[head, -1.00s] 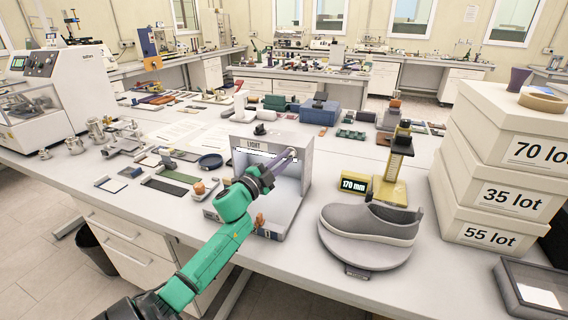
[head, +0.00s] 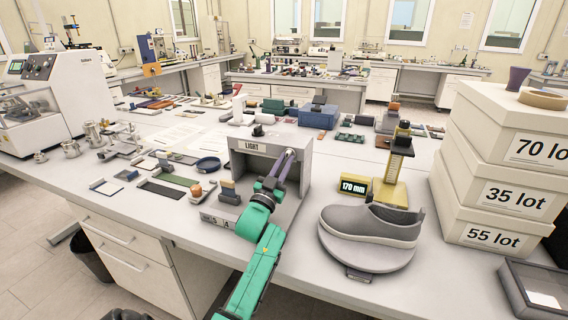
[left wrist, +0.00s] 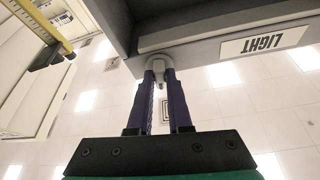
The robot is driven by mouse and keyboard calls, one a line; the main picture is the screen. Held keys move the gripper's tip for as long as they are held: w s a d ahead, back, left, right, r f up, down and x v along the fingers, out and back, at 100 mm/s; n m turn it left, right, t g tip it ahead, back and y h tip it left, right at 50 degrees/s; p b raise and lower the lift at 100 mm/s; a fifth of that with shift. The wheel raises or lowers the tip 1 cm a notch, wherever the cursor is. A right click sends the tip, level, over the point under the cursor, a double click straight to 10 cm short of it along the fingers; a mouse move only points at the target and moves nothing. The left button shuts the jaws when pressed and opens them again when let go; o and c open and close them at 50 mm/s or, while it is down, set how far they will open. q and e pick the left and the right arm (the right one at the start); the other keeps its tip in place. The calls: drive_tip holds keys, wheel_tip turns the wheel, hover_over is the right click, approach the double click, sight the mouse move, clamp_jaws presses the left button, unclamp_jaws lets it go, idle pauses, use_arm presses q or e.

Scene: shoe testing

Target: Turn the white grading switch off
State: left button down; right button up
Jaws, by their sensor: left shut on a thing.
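The grey light box (head: 306,172) with the LIGHT label (head: 252,146) stands on the bench in the middle of the head view. Its inside looks dim. The white switch (left wrist: 155,58) sits on the box's front edge beside the label in the left wrist view; in the head view its white end (head: 290,152) shows at the box's upper right corner. My left gripper (head: 286,160) reaches up to it, its dark purple fingers closed on the switch. In the left wrist view the fingertips (left wrist: 159,74) are at the switch, partly covering it. My right gripper is not in view.
A grey shoe (head: 371,222) on a round stand and a yellow gauge (head: 397,175) with a 170 mm display (head: 354,187) stand right of the box. Stacked lot boxes (head: 490,195) are farther right. Small samples lie to the left.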

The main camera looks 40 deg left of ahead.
use_arm(q)
drive_tip(key=shift+d+f+n+y, duration=0.15)
drive_tip(key=shift+n+y, duration=0.2)
drive_tip(key=shift+n, duration=0.45)
drive_tip(key=shift+a+f+n+y, duration=0.1)
drive_tip(key=shift+n+y, duration=0.25)
drive_tip(key=shift+n, duration=0.45)
drive_tip(key=shift+g, duration=0.3)
drive_tip(key=c, duration=0.8)
unclamp_jaws()
drive_tip(key=shift+c, duration=0.2)
drive_tip(key=shift+r, duration=0.1)
drive_tip(key=shift+r, duration=0.15)
wheel_tip(320, 180, up, 20)
drive_tip(key=b, duration=0.1)
